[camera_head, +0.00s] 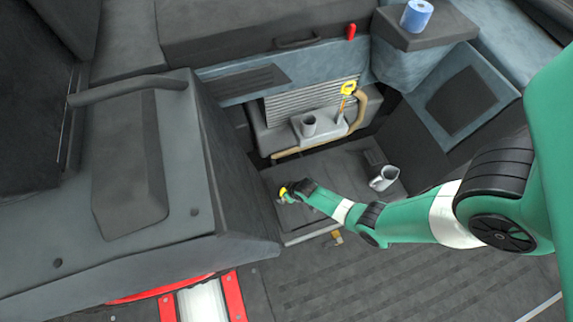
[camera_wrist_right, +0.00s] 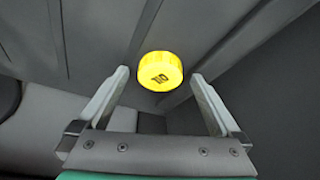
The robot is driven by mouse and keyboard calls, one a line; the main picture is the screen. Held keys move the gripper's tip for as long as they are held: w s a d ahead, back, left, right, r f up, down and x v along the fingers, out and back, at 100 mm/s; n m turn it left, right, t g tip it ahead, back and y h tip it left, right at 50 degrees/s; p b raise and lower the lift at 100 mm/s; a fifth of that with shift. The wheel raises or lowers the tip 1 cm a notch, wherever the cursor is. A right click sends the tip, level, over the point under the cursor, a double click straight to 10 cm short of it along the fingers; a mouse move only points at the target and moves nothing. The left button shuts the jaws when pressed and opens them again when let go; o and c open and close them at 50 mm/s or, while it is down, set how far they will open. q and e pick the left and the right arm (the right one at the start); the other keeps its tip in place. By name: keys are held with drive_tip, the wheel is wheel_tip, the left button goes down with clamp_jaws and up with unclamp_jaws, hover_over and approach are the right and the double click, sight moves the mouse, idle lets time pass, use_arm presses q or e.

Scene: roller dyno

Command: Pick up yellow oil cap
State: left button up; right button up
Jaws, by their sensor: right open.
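The yellow oil cap (camera_wrist_right: 160,70) is round, with a dark symbol on its face. In the right wrist view it appears between and just beyond the two fingertips of my right gripper (camera_wrist_right: 158,80), which is open. No contact between fingers and cap is visible. In the head view the cap (camera_head: 283,190) shows as a small yellow spot at the end of my right arm, by my right gripper (camera_head: 282,197), near the left edge of a dark grey step. The gripper hides part of it there. My left gripper is not in view.
A grey jug (camera_head: 384,178) stands on the step to the right of the gripper. Behind are a grey filler neck (camera_head: 309,124), a yellow-handled dipstick (camera_head: 347,89) and a tan hose (camera_head: 358,110). A large grey panel (camera_head: 215,165) rises close on the left. A blue roll (camera_head: 416,15) sits at the back.

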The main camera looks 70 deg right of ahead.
drive_tip(key=c, duration=1.4)
drive_tip(key=shift+r, duration=0.1)
drive_tip(key=shift+r+p, duration=0.45)
drive_tip(key=shift+r, duration=0.1)
wheel_tip(320, 180, up, 3)
drive_tip(key=shift+r+p, duration=0.1)
drive_tip(key=shift+p, duration=1.15)
drive_tip(key=s+a+r+p, duration=0.8)
drive_tip(key=s+a+p, duration=0.1)
drive_tip(key=s, duration=0.1)
drive_tip(key=shift+s+a+r, duration=0.2)
drive_tip(key=shift+a+r, duration=0.05)
drive_tip(key=shift+r, duration=0.15)
